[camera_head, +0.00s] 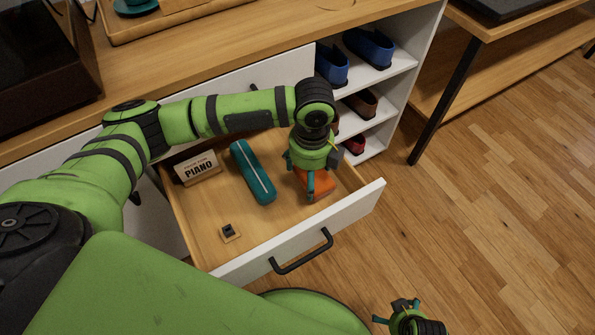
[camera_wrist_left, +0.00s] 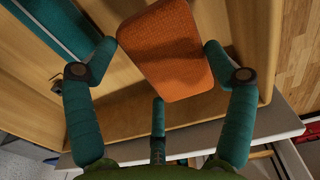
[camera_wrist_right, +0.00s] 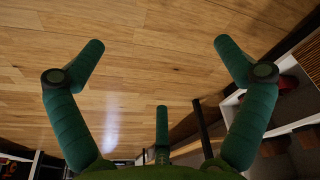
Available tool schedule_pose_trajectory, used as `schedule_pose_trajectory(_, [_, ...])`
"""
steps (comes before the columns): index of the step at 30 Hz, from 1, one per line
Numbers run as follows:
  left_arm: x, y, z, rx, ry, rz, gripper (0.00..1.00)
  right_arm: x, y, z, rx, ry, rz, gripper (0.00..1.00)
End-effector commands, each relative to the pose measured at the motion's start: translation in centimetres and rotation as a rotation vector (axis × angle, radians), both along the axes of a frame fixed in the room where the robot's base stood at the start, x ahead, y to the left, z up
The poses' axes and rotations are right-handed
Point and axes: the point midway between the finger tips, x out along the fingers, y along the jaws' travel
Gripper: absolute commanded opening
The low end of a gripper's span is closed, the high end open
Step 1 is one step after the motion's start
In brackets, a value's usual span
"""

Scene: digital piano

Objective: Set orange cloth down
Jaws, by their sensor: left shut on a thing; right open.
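The orange cloth (camera_head: 317,186) is a folded, block-like pad at the right end of the open drawer (camera_head: 285,229). My left gripper (camera_head: 311,180) reaches down over the drawer and is shut on the cloth. In the left wrist view the cloth (camera_wrist_left: 165,52) sits between the fingertips of my left gripper (camera_wrist_left: 160,50), slightly tilted. I cannot tell whether its underside touches the drawer floor. My right gripper (camera_head: 400,310) is open and empty, low over the wooden floor; its fingers (camera_wrist_right: 157,50) are spread in the right wrist view.
The drawer also holds a teal case (camera_head: 253,172), a white PIANO card (camera_head: 197,168) and a small dark-topped block (camera_head: 230,232). Bare drawer floor lies between the case and the front panel. Shoe shelves (camera_head: 375,75) stand behind, right of the drawer. Open floor (camera_head: 500,200) is at right.

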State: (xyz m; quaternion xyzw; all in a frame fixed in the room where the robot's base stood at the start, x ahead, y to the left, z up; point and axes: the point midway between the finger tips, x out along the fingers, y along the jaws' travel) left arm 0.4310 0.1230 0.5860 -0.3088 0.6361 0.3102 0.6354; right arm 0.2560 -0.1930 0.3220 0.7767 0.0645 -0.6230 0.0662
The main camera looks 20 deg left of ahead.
Motion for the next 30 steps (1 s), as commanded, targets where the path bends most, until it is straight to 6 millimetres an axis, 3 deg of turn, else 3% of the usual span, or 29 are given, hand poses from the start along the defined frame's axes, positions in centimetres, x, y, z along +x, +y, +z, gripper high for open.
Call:
schedule_pose_trajectory(12, [0.0, 0.0, -5.0, -0.001, -0.002, 0.001, 0.56, 1.3, 0.1, 3.2, 0.001, -0.023, -0.004, 1.0])
schedule_pose_trajectory(24, [0.0, 0.0, -5.3, -0.001, -0.001, 0.002, 0.56, 1.3, 0.1, 3.4, 0.001, -0.021, -0.004, 1.0])
schedule_pose_trajectory(25, [0.0, 0.0, -5.4, -0.001, -0.001, 0.002, 0.88, 1.3, 0.1, 3.3, 0.001, -0.02, -0.004, 1.0])
schedule_pose_trajectory(26, [0.0, 0.0, -5.4, -0.001, -0.001, 0.002, 1.0, 1.3, 0.1, 3.3, 0.001, -0.02, -0.004, 1.0])
schedule_pose_trajectory(30, [0.0, 0.0, -5.4, -0.001, -0.001, 0.001, 1.0, 1.3, 0.1, 3.3, 0.001, -0.021, -0.004, 1.0])
